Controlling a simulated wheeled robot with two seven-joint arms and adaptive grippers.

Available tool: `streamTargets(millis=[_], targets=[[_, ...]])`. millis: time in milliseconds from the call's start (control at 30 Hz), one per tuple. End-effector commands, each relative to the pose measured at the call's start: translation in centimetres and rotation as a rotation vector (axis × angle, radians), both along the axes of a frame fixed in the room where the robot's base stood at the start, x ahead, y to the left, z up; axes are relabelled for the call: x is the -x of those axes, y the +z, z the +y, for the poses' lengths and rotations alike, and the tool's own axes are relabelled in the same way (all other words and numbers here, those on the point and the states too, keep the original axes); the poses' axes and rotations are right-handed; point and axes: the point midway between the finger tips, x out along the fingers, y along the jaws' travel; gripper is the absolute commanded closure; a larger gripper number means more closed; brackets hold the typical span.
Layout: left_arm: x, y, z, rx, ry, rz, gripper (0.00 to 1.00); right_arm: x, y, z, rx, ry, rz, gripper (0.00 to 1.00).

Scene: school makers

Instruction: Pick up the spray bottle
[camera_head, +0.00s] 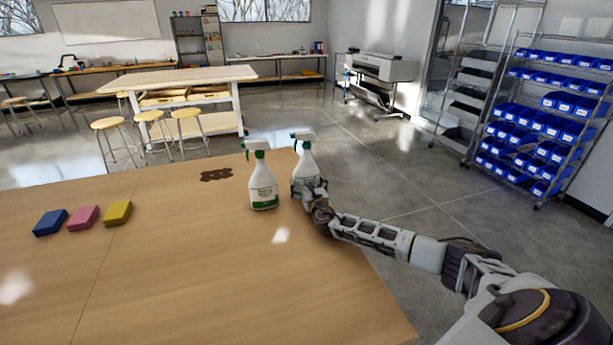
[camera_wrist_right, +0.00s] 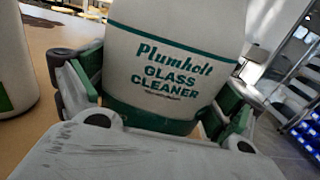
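Two white spray bottles with green labels and green-and-white trigger heads stand side by side near the table's far right corner. The left spray bottle (camera_head: 262,185) stands free and upright; its edge shows in the wrist view (camera_wrist_right: 14,65). The right spray bottle (camera_head: 304,165) has my right gripper (camera_head: 312,192) at its lower body, which hides part of it. In the wrist view its label reads "Plumholt Glass Cleaner" (camera_wrist_right: 170,70). The fingers of my right gripper (camera_wrist_right: 155,100) lie against both its sides. I cannot tell whether its base touches the table. My left gripper is out of view.
The wooden table (camera_head: 190,270) has a blue (camera_head: 50,222), a pink (camera_head: 83,216) and a yellow block (camera_head: 117,212) at left, and a brown patch (camera_head: 216,174) behind. Its front middle is clear. A shelf of blue bins (camera_head: 545,125) stands well beyond, at right.

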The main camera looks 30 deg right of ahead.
Motion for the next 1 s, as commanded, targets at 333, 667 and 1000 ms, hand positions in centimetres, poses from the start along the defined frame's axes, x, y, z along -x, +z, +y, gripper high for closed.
streamTargets(millis=[333, 667, 1000], targets=[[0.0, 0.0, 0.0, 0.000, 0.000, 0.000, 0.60, 0.0, 0.0, 0.0, 0.000, 0.000, 0.000, 0.59], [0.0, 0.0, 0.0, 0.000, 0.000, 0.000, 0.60, -0.1, 0.4, -0.1, 0.000, -0.001, -0.005, 0.61], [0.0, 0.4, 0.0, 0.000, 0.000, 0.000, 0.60, -0.1, 3.0, 0.0, 0.001, 0.000, -0.007, 0.61]])
